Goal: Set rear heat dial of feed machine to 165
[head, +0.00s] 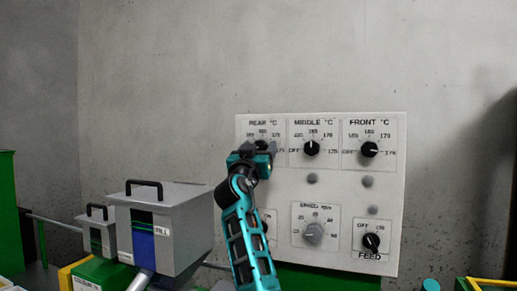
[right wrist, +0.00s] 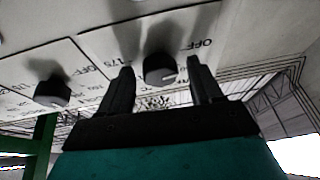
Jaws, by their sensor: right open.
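The control panel (head: 280,215) of the feed machine is light grey and stands against the wall. Its rear heat dial (head: 262,144) is a black knob at the upper left, partly hidden by my right gripper (head: 258,160). In the right wrist view, my right gripper (right wrist: 163,88) is open, with one finger on each side of the rear dial (right wrist: 160,69). Gaps show between the knob and the fingers. A white mark shows on the knob's near side; I cannot read its exact setting. My left gripper is not in view.
The middle dial (head: 311,148) and front dial (head: 369,150) are to the right in the same row. A grey speed knob (head: 313,233) and a feed switch (head: 371,243) are lower. A grey hopper (head: 165,225) with a handle stands left of my arm.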

